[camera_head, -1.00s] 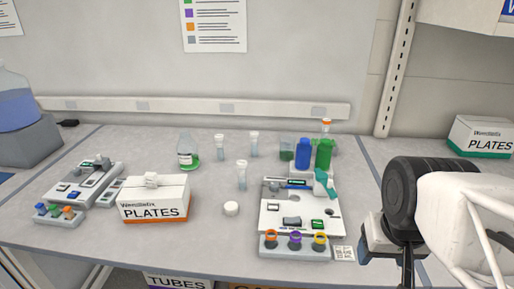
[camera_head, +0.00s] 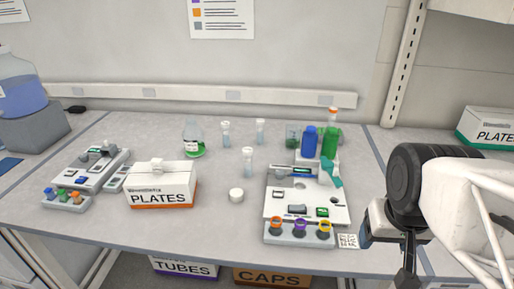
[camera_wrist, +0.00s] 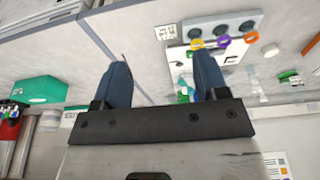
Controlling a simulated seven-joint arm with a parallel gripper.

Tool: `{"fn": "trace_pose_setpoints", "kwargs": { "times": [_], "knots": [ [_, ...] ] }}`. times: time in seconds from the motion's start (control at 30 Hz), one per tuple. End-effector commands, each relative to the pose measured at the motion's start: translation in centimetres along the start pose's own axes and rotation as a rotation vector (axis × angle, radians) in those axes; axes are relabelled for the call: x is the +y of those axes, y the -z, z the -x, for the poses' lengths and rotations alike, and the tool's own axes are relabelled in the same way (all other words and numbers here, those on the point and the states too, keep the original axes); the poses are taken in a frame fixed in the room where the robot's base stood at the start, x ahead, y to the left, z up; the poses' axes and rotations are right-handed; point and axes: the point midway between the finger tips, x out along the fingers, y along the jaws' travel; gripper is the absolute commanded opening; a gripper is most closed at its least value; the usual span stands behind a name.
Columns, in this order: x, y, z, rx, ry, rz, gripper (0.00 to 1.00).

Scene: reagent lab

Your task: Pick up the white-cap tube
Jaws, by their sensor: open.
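Three clear tubes with white caps stand upright on the bench in the head view. One is at the back left (camera_head: 226,133), one at the back right (camera_head: 260,132), and one nearer the front (camera_head: 247,162). I cannot tell which one the task means. My gripper (camera_wrist: 163,78) is open in the wrist view, with two dark blue fingers apart and nothing between them. In the head view my arm is at the right edge, right of the white device and well away from the tubes.
A white device (camera_head: 280,207) carries orange, purple and yellow rings at its front. Blue (camera_head: 309,142) and green (camera_head: 330,143) bottles stand behind it. A plates box (camera_head: 163,190), a round white piece (camera_head: 236,195) and a flask (camera_head: 193,140) stand around the tubes.

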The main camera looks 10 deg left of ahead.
Motion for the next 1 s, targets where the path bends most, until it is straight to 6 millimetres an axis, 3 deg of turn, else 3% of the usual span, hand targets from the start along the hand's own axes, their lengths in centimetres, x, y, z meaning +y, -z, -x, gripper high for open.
{"fn": "trace_pose_setpoints", "kwargs": {
  "times": [0.17, 0.47, 0.7, 1.0],
  "knots": [
    [-0.7, 3.0, -1.1, 0.056, -0.005, 0.026, 0.67],
    [-4.1, 12.2, -4.7, 0.254, 0.005, 0.110, 0.67],
    [-8.8, 19.5, -8.2, 0.434, 0.049, 0.192, 0.67],
    [-16.6, 26.5, -13.0, 0.648, 0.151, 0.294, 0.67]
  ]
}}
